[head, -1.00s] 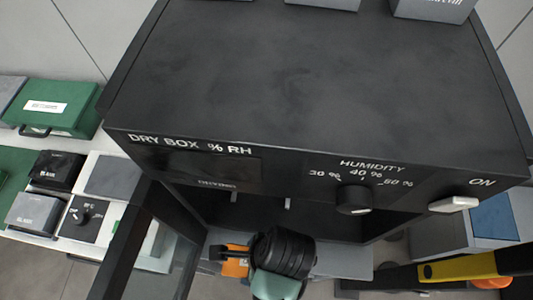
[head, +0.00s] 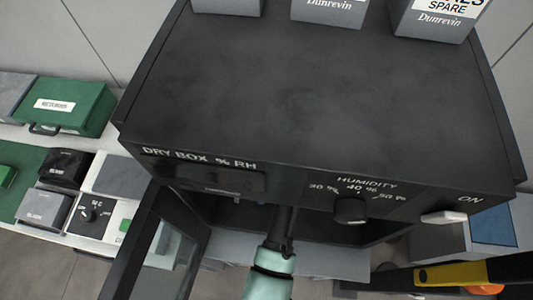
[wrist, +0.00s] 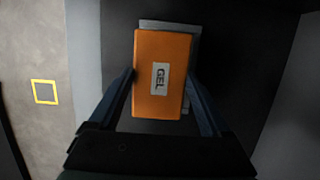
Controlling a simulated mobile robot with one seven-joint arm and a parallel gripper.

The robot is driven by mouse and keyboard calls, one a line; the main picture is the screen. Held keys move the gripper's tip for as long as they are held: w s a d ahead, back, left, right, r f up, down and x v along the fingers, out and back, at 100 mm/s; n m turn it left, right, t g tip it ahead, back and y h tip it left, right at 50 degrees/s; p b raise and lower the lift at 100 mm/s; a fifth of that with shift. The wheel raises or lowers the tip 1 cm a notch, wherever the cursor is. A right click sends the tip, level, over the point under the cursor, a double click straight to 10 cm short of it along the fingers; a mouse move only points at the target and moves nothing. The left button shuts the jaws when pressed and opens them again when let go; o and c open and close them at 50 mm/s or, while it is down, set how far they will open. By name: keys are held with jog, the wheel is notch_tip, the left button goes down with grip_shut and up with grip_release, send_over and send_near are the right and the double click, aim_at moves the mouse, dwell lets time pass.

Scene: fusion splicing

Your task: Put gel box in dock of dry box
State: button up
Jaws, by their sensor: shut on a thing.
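The orange gel box (wrist: 162,75), with a white GEL label, is between the two fingers of my gripper (wrist: 162,108) in the wrist view. My gripper is shut on it. A grey plate-like shape (wrist: 168,24), perhaps the dock, shows behind the box's far end and right side; I cannot tell whether they touch. In the head view the black dry box (head: 330,90) has its door (head: 150,245) open. My arm reaches into its front opening, and the gel box and fingers are hidden there.
A humidity knob (head: 350,211) and a white ON switch (head: 444,217) are on the dry box front. Grey boxes (head: 328,10) stand on top. A green case (head: 68,108) and small devices sit on the left bench. A yellow-and-black bar (head: 450,274) is at lower right.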

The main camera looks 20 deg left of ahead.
jog(key=shift+w+a, duration=0.15)
jog(key=shift+w, duration=0.35)
jog(key=shift+f, duration=1.75)
jog(key=o, duration=1.6)
jog(key=shift+f, duration=0.1)
jog(key=shift+c, duration=0.2)
jog(key=v, duration=0.2)
jog(key=shift+w+r, duration=0.1)
jog(key=shift+r, duration=0.3)
jog(key=w+d+b, duration=0.1)
jog(key=d, duration=0.3)
jog(key=w+d+b, duration=0.1)
jog(key=d, duration=0.3)
jog(key=w+d+b, duration=0.1)
jog(key=d, duration=0.3)
jog(key=shift+w+r, duration=0.1)
jog(key=shift+r, duration=0.1)
jog(key=shift+a, duration=0.1)
